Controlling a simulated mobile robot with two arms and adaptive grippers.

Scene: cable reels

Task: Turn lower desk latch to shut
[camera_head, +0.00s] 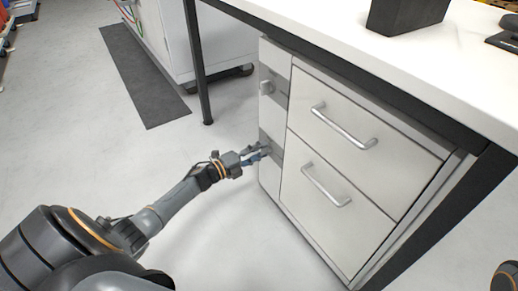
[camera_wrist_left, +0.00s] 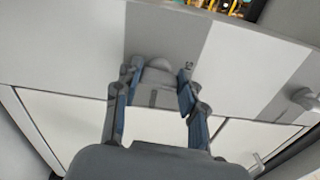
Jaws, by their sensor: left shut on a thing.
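The lower desk latch is a small grey knob on a darker grey plate on the narrow left panel of the desk's drawer unit. In the head view my left gripper (camera_head: 257,153) reaches it from the left and covers most of it. In the left wrist view the lower latch (camera_wrist_left: 158,65) sits between the two fingertips of my left gripper (camera_wrist_left: 158,80), which is shut on it. How far the latch is turned cannot be told. My right gripper is not in view.
An upper latch (camera_head: 266,87) sits higher on the same panel. Two drawers with bar handles, the upper (camera_head: 345,127) and lower (camera_head: 325,187), face right of it. The white desktop (camera_head: 330,35) overhangs above.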

